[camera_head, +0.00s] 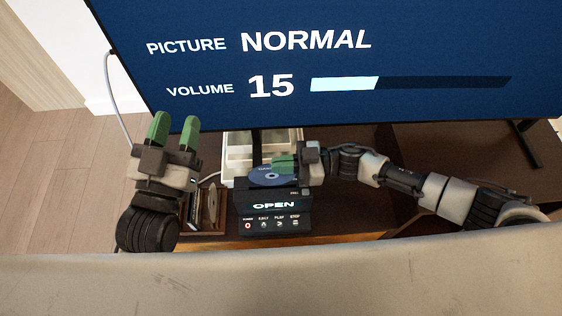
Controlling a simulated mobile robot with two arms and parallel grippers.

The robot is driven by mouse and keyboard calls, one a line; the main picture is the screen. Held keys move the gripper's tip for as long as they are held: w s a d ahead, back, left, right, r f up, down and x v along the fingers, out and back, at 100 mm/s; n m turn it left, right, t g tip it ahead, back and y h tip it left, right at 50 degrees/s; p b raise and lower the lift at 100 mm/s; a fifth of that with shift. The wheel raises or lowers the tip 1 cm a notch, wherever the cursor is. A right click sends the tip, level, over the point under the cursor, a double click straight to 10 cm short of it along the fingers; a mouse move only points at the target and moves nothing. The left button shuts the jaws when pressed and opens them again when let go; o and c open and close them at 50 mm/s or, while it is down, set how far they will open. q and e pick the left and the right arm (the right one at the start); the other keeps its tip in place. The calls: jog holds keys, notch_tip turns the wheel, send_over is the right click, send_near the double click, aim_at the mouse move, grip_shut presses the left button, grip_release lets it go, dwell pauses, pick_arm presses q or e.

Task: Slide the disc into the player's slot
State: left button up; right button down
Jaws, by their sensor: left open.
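The player (272,216) is a dark box on the cabinet, with OPEN lit on its display and a row of buttons below. A blue disc (266,176) lies nearly flat over the player's top, just behind its front. My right gripper (279,164) reaches in from the right, with its green fingers close together at the disc's right edge; it appears shut on the disc. The slot itself cannot be made out, and I cannot tell whether the disc touches the player. My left gripper (175,128) is open and empty, fingers pointing up toward the screen, left of the player.
A large television (420,55) showing PICTURE NORMAL and VOLUME 15 stands behind. A rack of disc cases (198,208) is left of the player, below my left gripper. A pale box (240,150) stands behind the player.

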pick_arm(q)
jog(key=shift+a+f, duration=0.1)
jog(key=shift+f, duration=0.15)
jog(key=shift+w+g, duration=0.1)
jog(key=shift+g, duration=0.2)
jog(key=shift+f+g, duration=0.4)
jog(key=shift+f, duration=0.15)
jog(key=shift+r, duration=0.25)
pick_arm(e)
jog(key=shift+f, duration=0.15)
jog(key=shift+f+b, duration=0.4)
jog(key=shift+f, duration=0.35)
pick_arm(q)
jog(key=r+t, duration=0.1)
jog(key=s+r+t, duration=0.1)
jog(key=r+t, duration=0.1)
jog(key=shift+d+h, duration=0.2)
jog(key=shift+h, duration=0.2)
pick_arm(e)
jog(key=c, duration=1.3)
grip_release()
jog(key=shift+d, duration=0.1)
